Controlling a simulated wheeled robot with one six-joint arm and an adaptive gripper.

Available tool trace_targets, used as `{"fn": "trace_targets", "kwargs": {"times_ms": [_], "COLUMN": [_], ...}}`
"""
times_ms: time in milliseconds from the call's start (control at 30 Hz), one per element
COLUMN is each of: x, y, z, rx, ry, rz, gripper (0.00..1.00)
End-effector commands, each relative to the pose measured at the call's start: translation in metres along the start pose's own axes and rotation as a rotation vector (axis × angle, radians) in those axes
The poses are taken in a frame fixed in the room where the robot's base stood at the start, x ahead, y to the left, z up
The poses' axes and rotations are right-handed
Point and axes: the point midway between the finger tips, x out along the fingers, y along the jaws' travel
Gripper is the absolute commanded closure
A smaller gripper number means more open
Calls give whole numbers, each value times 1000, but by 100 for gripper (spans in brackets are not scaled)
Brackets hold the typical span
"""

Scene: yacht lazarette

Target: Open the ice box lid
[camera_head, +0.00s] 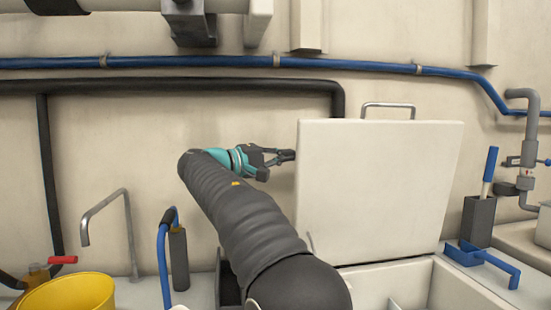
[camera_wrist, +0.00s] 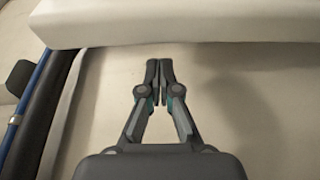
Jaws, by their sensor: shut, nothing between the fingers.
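The ice box lid (camera_head: 380,190) is a cream panel standing raised, nearly upright, at the back of the ice box (camera_head: 468,290). A metal bar handle (camera_head: 388,105) shows at its top edge. The box's open inside shows below the lid. My gripper (camera_head: 285,156) is at the lid's left edge, with its fingers pointing right. In the wrist view my gripper (camera_wrist: 160,66) is shut and empty, its fingertips close to the edge of a pale panel (camera_wrist: 190,20), likely the lid. I cannot tell whether they touch it.
A yellow bucket (camera_head: 68,292) and a grey tap (camera_head: 105,210) stand at the left. A blue-handled tool (camera_head: 488,170) sits in a grey holder at the right, near a blue handle (camera_head: 490,262). Blue and black pipes cross the wall behind.

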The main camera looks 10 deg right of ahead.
Motion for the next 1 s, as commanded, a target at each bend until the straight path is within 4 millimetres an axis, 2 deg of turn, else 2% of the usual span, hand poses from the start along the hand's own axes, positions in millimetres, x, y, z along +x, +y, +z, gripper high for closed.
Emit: {"fn": "trace_targets", "kwargs": {"times_ms": [233,700,1000], "x": [-4,-6,-18], "y": [-2,-2,-5], "z": [17,21,54], "rx": [-2,5,108], "ry": [-2,-2,-1], "rz": [0,3,38], "gripper": [100,100,100]}}
